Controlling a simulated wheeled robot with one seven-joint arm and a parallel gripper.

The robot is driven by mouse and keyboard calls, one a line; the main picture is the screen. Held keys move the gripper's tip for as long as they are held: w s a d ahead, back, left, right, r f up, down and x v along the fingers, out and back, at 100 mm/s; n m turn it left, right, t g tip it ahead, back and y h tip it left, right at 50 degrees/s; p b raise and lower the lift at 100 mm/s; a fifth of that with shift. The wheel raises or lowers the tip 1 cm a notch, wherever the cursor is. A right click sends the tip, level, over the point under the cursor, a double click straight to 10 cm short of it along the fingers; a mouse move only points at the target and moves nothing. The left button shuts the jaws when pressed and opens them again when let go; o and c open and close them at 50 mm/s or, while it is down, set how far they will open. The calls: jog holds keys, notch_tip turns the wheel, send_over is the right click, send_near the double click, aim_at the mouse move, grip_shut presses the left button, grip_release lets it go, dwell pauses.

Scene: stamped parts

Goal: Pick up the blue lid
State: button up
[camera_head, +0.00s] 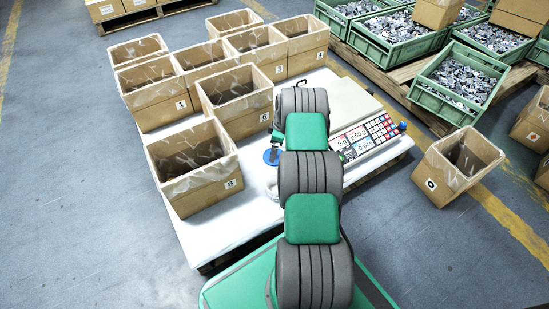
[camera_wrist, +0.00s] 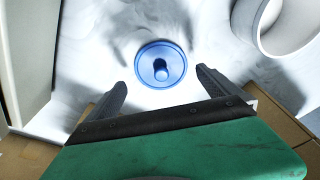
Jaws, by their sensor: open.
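The blue lid (camera_wrist: 160,65) is a round disc with a raised knob in its middle. It lies flat on the white table top (camera_wrist: 85,95) in the wrist view, just beyond and between my fingertips. My gripper (camera_wrist: 160,85) is open and empty, with one dark finger on each side and the lid not held. In the head view the blue lid (camera_head: 271,157) shows left of my arm, partly hidden. The gripper's fingers are not clear there.
A white round cup-like ring (camera_wrist: 275,25) stands right of the lid. A scale with a keypad (camera_head: 365,137) is right of my arm. Open cardboard boxes (camera_head: 195,165) stand along the table's left and back. Green crates (camera_head: 455,80) of metal parts are at the upper right.

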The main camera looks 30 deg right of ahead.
jog(key=f, duration=0.1)
jog(key=f+b, duration=0.1)
jog(key=f, duration=0.1)
jog(key=f+b, duration=0.1)
jog(key=shift+w+a+f, duration=0.15)
jog(key=shift+a+f, duration=0.1)
jog(key=shift+r, duration=0.15)
jog(key=c, duration=1)
